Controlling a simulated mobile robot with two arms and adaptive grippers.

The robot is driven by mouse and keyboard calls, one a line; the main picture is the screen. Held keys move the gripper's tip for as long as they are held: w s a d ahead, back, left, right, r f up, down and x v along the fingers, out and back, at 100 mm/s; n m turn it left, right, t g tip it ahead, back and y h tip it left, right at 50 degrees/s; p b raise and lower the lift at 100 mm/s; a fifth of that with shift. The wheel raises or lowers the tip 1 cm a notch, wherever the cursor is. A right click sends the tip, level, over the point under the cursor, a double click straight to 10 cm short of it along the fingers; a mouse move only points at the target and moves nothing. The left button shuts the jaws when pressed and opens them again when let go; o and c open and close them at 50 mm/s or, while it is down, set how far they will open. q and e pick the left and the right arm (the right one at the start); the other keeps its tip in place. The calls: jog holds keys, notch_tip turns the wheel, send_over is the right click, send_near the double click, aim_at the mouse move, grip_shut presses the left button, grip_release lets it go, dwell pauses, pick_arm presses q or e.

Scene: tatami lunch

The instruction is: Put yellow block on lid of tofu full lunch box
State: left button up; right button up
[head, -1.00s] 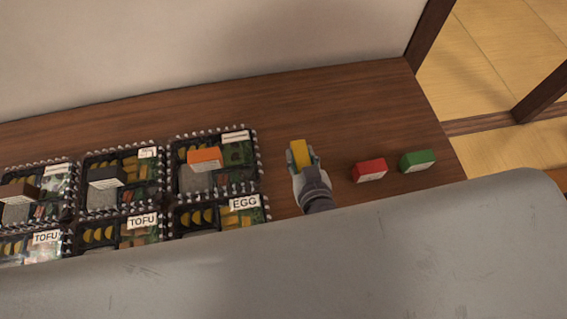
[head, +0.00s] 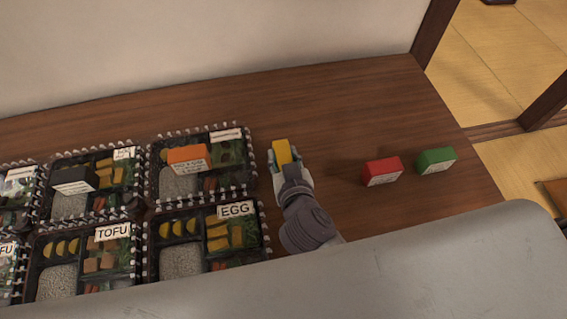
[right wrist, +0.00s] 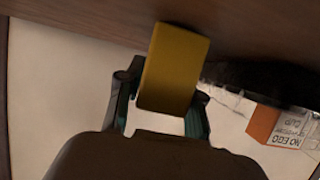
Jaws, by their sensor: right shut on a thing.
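The yellow block (head: 282,151) is in my right gripper (head: 289,165), just right of the lunch boxes in the head view. The right wrist view shows the yellow block (right wrist: 174,66) between the two fingers of my right gripper (right wrist: 162,105), which is shut on it. A lunch box labelled TOFU (head: 112,232) is at the lower left in the head view, with no block on the part that shows. Another box with a partly cut-off label ending in FU (head: 8,250) is at the left edge. My left gripper is not in view.
A lunch box labelled EGG (head: 236,211) is beside the TOFU box. Behind them, boxes carry an orange block (head: 188,155) and a black block (head: 74,180). A red block (head: 382,171) and a green block (head: 436,160) stand on the wooden table (head: 330,110) at right. A grey surface (head: 420,270) covers the front.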

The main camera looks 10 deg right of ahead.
jog(key=shift+f, duration=0.15)
jog(key=o, duration=1.2)
jog(key=shift+c, duration=0.2)
